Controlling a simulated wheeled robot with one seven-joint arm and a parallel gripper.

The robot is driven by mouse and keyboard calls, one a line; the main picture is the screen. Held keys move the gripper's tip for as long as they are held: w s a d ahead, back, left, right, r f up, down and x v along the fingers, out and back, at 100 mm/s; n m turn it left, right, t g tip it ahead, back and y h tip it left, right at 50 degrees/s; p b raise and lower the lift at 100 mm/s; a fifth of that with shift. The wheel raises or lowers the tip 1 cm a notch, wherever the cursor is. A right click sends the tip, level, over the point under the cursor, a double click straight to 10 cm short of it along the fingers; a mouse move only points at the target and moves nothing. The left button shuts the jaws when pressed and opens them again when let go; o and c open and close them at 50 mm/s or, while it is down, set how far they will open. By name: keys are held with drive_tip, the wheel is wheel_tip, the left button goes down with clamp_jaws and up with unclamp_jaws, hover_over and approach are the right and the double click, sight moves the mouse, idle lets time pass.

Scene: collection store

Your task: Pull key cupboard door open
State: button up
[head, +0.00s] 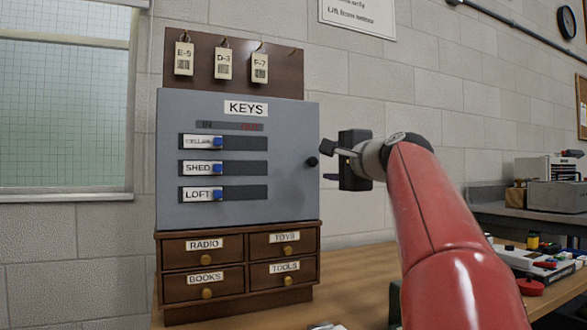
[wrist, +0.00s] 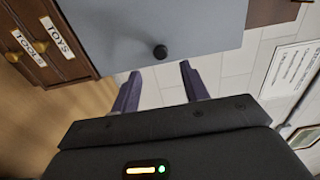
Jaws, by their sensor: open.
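The key cupboard door (head: 290,180) is a grey panel labelled KEYS, and it looks shut. Its small black round knob (head: 312,162) sits at the door's right edge. The door (wrist: 140,25) and the knob (wrist: 160,52) also show in the wrist view, the knob just beyond my fingertips. My gripper (head: 331,162) is just right of the knob in the head view. In the wrist view my gripper (wrist: 160,72) is open, with its two purple fingers apart and nothing between them. The knob lies ahead of the gap, and I see no contact.
Below the door is a brown drawer unit (head: 238,262) with RADIO, TOYS, BOOKS and TOOLS labels. Key tags (head: 223,65) hang on the board above. The wooden worktop (head: 350,265) is mostly clear near the cupboard. A side bench (head: 480,212) with equipment stands at right.

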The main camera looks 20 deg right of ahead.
sight(314, 162)
drive_tip(key=w+p, duration=0.2)
drive_tip(key=w, duration=0.5)
drive_tip(key=shift+w+a, duration=0.1)
drive_tip(key=shift+w, duration=0.2)
clamp_jaws()
